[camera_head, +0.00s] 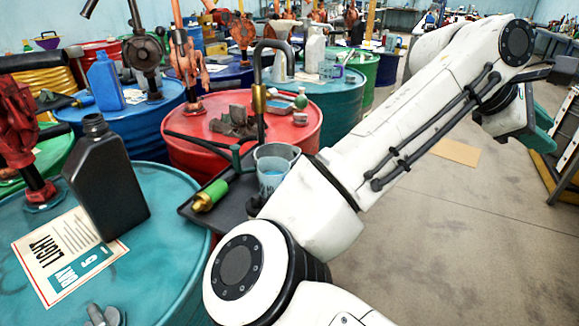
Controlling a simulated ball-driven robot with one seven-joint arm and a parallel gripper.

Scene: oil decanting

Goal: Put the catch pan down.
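My arm reaches across the picture to the upper right. My gripper (512,122) hangs at its far end, turned away from me, so its fingertips are hidden. A teal piece with a raised edge (544,118), which looks like the catch pan, shows right beside and beyond my gripper, over the floor. Most of it is hidden behind the gripper, and I cannot see the fingers' grasp on it.
A teal drum (165,270) bears a black jug (105,185) and a paper label (62,258). A red drum (185,160) stands behind. A dark tray (232,212) holds a clear beaker (270,175) and a green-brass fitting (208,196). Floor (450,240) is open; a ladder (568,140) stands right.

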